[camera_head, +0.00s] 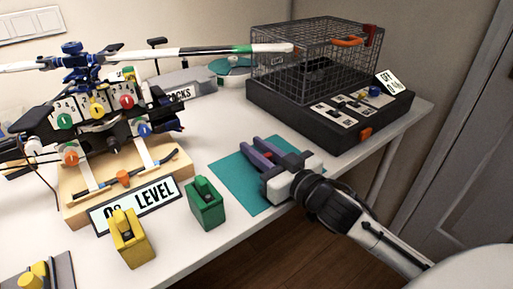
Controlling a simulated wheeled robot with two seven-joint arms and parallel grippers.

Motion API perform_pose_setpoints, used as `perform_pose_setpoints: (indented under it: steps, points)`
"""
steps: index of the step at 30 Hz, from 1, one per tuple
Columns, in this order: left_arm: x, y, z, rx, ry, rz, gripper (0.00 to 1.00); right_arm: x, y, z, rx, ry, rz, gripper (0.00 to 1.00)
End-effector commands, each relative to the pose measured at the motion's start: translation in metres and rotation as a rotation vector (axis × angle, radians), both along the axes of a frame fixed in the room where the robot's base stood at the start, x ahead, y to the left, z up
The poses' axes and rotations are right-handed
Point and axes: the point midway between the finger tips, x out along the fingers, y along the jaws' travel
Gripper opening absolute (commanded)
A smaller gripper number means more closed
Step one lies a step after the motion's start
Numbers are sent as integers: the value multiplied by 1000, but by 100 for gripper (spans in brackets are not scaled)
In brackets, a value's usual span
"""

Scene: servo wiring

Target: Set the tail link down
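My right gripper (251,145) reaches in from the lower right over a teal mat (231,169) on the white table. Its two purple-grey fingers are apart, with a narrow gap between them, and I see nothing held there. The fingers point up and left, low over the mat; I cannot tell whether they touch it. I cannot pick out the tail link as a separate part. A model helicopter (97,113) with numbered coloured discs stands on a wooden base (77,183) at the left. My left gripper is not in view.
A green block (206,205) and a yellow block (130,240) stand near the front edge. A wire cage (311,60) sits on a black box (335,125) at the back right. A "LEVEL" sign (136,204) fronts the wooden base. The table ends just right of the mat.

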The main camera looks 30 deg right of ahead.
Motion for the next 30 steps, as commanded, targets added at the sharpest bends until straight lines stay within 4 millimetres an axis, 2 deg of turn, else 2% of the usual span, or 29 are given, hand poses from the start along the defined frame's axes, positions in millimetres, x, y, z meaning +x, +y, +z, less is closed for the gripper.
perform_pose_setpoints:
  steps: [1,3,14,20,30]
  points:
    - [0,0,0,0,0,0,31,0,0,0,0,1,0,28]
    - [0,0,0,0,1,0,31,0,0,0,0,1,0,38]
    - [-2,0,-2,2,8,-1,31,-1,0,4,0,0,0,38]
    - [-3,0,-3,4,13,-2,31,-24,-2,2,3,4,0,38]
    - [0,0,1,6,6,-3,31,-84,-7,5,2,6,-1,38]
